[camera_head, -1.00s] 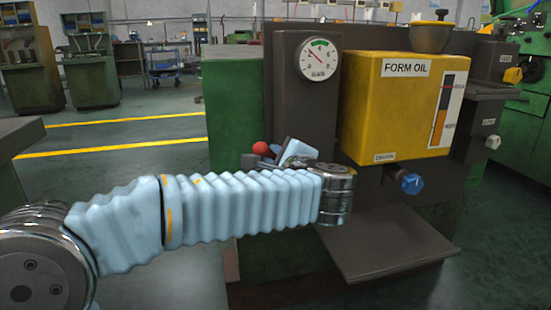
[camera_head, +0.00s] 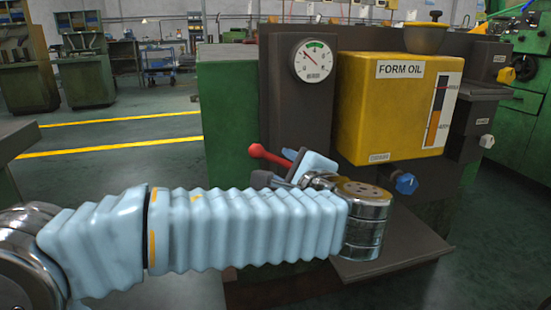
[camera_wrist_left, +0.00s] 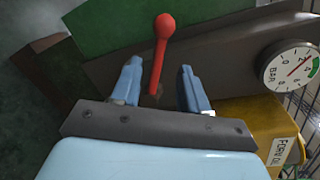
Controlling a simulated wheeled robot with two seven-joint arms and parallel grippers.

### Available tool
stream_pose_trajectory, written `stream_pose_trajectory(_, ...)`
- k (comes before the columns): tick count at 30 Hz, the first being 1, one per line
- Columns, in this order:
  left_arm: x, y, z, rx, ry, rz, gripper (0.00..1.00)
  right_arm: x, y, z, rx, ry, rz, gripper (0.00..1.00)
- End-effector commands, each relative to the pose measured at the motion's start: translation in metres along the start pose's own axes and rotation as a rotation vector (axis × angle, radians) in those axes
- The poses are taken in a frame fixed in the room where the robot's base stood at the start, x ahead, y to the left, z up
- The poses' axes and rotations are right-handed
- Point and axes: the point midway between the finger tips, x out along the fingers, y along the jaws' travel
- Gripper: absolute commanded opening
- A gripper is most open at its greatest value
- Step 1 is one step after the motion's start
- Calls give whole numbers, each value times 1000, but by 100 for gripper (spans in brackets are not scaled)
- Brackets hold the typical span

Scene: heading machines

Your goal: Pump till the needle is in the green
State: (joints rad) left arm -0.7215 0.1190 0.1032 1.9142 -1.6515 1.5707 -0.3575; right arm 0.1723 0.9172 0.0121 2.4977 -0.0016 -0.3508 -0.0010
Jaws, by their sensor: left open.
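The round white gauge (camera_head: 312,60) is on a dark upright panel. Its thin needle points to the upper left, outside the green band at the top of the dial. The gauge also shows in the left wrist view (camera_wrist_left: 290,67). A red pump handle (camera_head: 268,155) sticks out below the gauge; in the left wrist view the handle (camera_wrist_left: 162,45) lies between the fingers. My left gripper (camera_wrist_left: 160,72) is open, its fingers on either side of the handle with gaps visible. In the head view my wrist partly hides the left gripper (camera_head: 290,165) and the handle's base. My right gripper is out of view.
A yellow FORM OIL tank (camera_head: 400,105) stands right of the gauge, with a blue valve knob (camera_head: 405,184) below it. A dark shelf (camera_head: 395,250) juts out under my wrist. Open floor lies to the left.

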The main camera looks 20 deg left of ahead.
Motion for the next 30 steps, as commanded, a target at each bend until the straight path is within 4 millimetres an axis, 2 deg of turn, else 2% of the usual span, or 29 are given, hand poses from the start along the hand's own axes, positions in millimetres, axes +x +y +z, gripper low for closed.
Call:
stream_pose_trajectory(1, -13, -2, 1, 1, 3, -2, 44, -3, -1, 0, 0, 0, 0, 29)
stream_pose_trajectory(4, -34, -2, 0, 1, 2, -2, 44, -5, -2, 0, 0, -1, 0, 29)
stream_pose_trajectory(10, -58, 0, 0, 1, 1, 0, 44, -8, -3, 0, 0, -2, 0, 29)
stream_pose_trajectory(30, -62, 0, 0, 0, 0, 1, 44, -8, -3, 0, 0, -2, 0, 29)
